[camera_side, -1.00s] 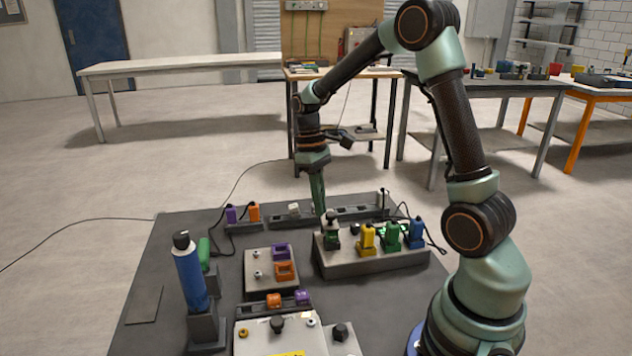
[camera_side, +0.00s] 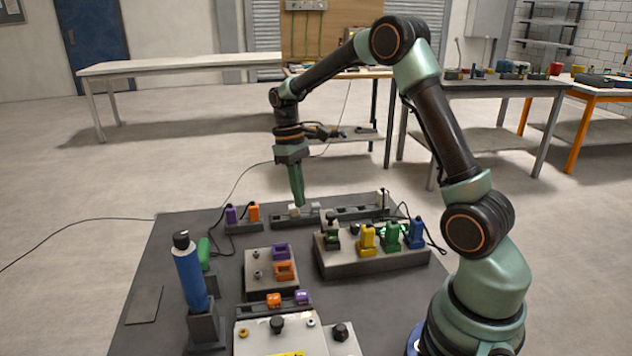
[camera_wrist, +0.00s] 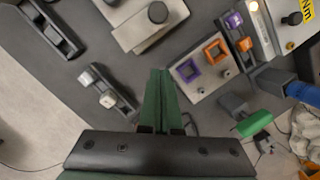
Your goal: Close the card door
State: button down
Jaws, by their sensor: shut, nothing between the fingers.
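I cannot make out with certainty which part is the card door. A light grey box (camera_side: 280,337) with a black knob and yellow label stands at the front edge of the side view, partly cut off. My gripper (camera_side: 300,203) points down near the back of the dark board, close to two small whitish blocks (camera_side: 293,211) on a dark rail. In the wrist view, my gripper (camera_wrist: 160,73) has its green fingers together and empty. The whitish blocks (camera_wrist: 88,76) lie to its left there, apart from it in the picture.
A grey block (camera_side: 370,262) with yellow, green and blue plugs stands right of my gripper. A smaller block (camera_side: 257,275) holds purple and orange square frames. A blue cylinder (camera_side: 190,275) stands upright in a dark holder at left. Bare board lies between them.

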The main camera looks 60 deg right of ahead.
aim_at(330, 213)
jog(key=v, duration=0.9)
jog(key=shift+w+a, duration=0.15)
jog(key=shift+a, duration=0.35)
jog(key=c, duration=1.3)
grip_release()
jog(key=shift+r, duration=0.35)
jog(key=o, duration=0.5)
jog(key=shift+r, duration=0.2)
jog(key=shift+o, duration=0.8)
jog(key=s+d+r+m+t, duration=0.1)
jog(key=s+t, duration=0.1)
jog(key=s, duration=0.7)
jog(key=shift+d+m+h, duration=0.25)
jog(key=shift+m+h, duration=0.05)
jog(key=f, duration=0.8)
jog(key=s+f, duration=0.1)
jog(key=f, duration=0.3)
jog(key=shift+f, duration=0.2)
grip_shut()
